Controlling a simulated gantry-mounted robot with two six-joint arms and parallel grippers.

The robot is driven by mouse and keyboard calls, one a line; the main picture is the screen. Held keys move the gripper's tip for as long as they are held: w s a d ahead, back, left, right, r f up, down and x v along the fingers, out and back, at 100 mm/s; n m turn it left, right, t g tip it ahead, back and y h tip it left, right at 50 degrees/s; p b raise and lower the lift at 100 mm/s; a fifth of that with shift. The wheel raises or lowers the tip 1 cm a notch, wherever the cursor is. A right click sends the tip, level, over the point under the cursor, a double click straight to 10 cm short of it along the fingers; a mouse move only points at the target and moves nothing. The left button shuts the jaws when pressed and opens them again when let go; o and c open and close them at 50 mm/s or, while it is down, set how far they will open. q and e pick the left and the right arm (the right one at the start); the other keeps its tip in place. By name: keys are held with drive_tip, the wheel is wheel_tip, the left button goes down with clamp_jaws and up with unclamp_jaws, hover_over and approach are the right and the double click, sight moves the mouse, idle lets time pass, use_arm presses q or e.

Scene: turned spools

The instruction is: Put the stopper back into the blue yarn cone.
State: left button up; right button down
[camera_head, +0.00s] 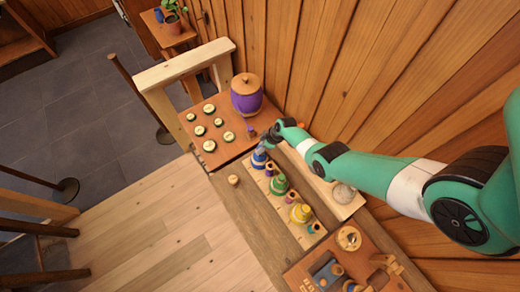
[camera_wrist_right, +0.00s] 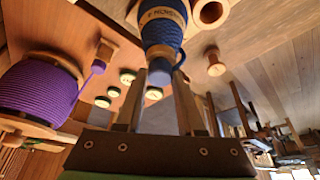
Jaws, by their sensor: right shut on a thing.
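The blue yarn cone (camera_head: 259,160) stands at the far end of a pale wooden rack in the head view. In the right wrist view the cone (camera_wrist_right: 163,32) is large, with a printed label, its narrow end toward my fingers. My right gripper (camera_wrist_right: 160,76) is shut on a small blue stopper (camera_wrist_right: 153,94) at this end. The stopper appears in line with the cone; I cannot tell whether it is seated inside. In the head view my right gripper (camera_head: 264,147) is over the cone and hides the stopper. My left gripper is not in view.
Green (camera_head: 278,185) and yellow (camera_head: 300,213) cones stand along the rack (camera_head: 310,238). A wooden knob-like piece (camera_head: 233,180) lies left of the rack.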

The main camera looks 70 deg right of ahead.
drive_tip(key=shift+f, duration=0.3)
drive_tip(key=shift+c, duration=0.2)
unclamp_jaws()
drive_tip(key=shift+r, duration=0.15)
wheel_tip(320, 180, up, 9)
drive_tip(key=p, duration=0.8)
